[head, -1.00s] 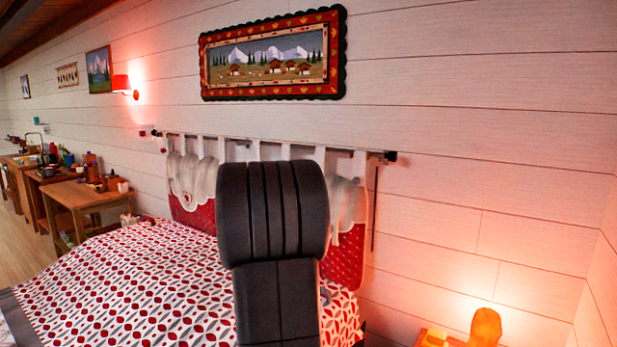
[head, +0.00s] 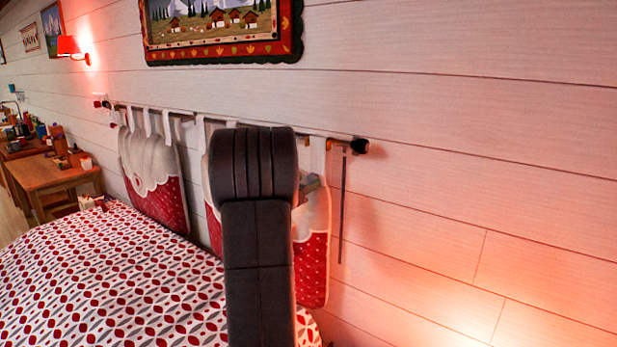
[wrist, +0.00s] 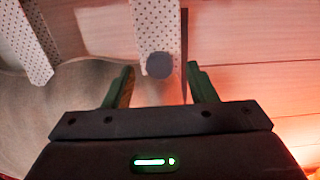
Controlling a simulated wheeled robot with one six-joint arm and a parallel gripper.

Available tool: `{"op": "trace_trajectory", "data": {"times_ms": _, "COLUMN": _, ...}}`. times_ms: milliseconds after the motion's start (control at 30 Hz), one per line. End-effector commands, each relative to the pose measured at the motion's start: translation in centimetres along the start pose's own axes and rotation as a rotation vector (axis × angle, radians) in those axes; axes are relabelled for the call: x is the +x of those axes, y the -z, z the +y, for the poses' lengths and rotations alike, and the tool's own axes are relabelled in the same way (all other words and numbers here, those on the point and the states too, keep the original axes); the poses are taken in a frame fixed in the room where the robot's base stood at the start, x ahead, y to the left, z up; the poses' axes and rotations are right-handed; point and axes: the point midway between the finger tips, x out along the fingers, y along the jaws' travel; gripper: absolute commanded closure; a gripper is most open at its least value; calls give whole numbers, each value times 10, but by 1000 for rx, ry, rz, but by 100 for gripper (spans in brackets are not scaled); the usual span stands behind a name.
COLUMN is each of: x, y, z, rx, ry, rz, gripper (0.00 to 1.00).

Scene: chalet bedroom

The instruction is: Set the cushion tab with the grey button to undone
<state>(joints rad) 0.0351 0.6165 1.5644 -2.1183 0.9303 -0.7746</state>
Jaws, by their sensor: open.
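A white tab with dark dots (wrist: 156,28) hangs down in the wrist view, with a round grey button (wrist: 159,66) at its lower end. I cannot tell whether the button is fastened. My gripper (wrist: 160,72) is open, its green fingers on either side of the button in the picture, with nothing held. Contact is not visible. In the head view my dark arm hides most of the right cushion (head: 315,262), which is red below and white above. Its rightmost tab (head: 318,158) hangs from the rod near the rod's right end.
A second dotted tab (wrist: 27,45) hangs at the left in the wrist view. The left cushion (head: 152,185) hangs from the same rod (head: 180,117). The patterned bed (head: 110,285) lies below. A dark strip (head: 343,205) runs down the wall beside the right cushion.

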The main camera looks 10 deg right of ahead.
Motion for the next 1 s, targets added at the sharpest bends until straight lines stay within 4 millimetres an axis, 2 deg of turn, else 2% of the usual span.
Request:
{"op": "trace_trajectory", "data": {"times_ms": 200, "x": 20, "y": 0, "z": 0, "rx": -1, "ry": 0, "rz": 0, "gripper": 49}}
{"op": "trace_trajectory", "data": {"times_ms": 500, "x": 22, "y": 0, "z": 0, "rx": -1, "ry": 0, "rz": 0, "gripper": 49}}
{"op": "trace_trajectory", "data": {"times_ms": 533, "x": 22, "y": 0, "z": 0, "rx": -1, "ry": 0, "rz": 0, "gripper": 51}}
{"op": "trace_trajectory", "data": {"times_ms": 700, "x": 22, "y": 0, "z": 0, "rx": 0, "ry": 0, "rz": 0, "gripper": 84}}
{"op": "trace_trajectory", "data": {"times_ms": 800, "x": 22, "y": 0, "z": 0, "rx": 0, "ry": 0, "rz": 0, "gripper": 100}}
{"op": "trace_trajectory", "data": {"times_ms": 1000, "x": 22, "y": -2, "z": -1, "rx": 0, "ry": 0, "rz": 6, "gripper": 100}}
